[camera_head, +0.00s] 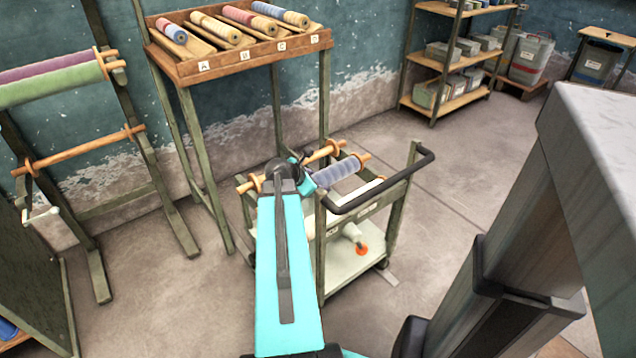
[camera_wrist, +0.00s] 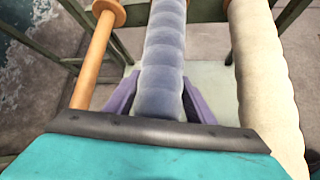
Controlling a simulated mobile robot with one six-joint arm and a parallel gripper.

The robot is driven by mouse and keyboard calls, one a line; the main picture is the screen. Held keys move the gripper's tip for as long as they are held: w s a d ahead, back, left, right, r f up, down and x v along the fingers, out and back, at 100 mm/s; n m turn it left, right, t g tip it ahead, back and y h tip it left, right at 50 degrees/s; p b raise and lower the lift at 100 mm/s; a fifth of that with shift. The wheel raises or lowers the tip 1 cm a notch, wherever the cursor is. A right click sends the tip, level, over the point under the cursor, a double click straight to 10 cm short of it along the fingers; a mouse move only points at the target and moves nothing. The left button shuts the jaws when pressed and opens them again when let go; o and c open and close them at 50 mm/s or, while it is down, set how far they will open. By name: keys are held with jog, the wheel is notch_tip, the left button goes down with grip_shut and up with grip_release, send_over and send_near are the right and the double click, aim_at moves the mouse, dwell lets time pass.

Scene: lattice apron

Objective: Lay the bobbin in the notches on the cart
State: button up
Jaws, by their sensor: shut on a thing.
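The bobbin, a ribbed blue-grey roll (camera_head: 338,172) with a wooden flange at its far end, lies over the top of the cart (camera_head: 402,205). In the wrist view the blue-grey roll (camera_wrist: 163,55) runs between the two purple fingers of my gripper (camera_wrist: 160,95), which are shut on it. A bare wooden spool (camera_wrist: 96,55) is to its left and a cream roll (camera_wrist: 262,75) to its right, both roughly parallel and apart from it. My arm hides the near end. The notches are hidden, so I cannot tell whether the bobbin rests in them.
The cart's black handle (camera_head: 385,185) curves close on the right. A white roll with an orange end (camera_head: 358,243) lies on its lower shelf. A lettered rack (camera_head: 195,68) with several rolls stands behind, another rack (camera_head: 137,140) at left. Floor is clear right of the cart.

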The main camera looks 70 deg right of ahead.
jog(key=shift+f+p, duration=0.4)
jog(key=shift+f, duration=0.1)
dwell(1.2)
jog(key=o, duration=1.5)
jog(key=shift+a, duration=0.1)
jog(key=p+v, duration=0.1)
jog(key=v, duration=0.7)
jog(key=shift+p, duration=0.35)
jog(key=shift+w+a+r+p, duration=0.1)
jog(key=shift+a+r+p, duration=0.05)
jog(key=shift+r+p, duration=0.2)
jog(key=shift+p, duration=0.6)
jog(key=p+v, duration=0.2)
jog(key=p, duration=0.5)
jog(key=shift+a+r+p, duration=0.15)
jog(key=shift+p, duration=0.15)
jog(key=p+v, duration=0.2)
jog(key=p, duration=0.2)
jog(key=shift+a, duration=0.15)
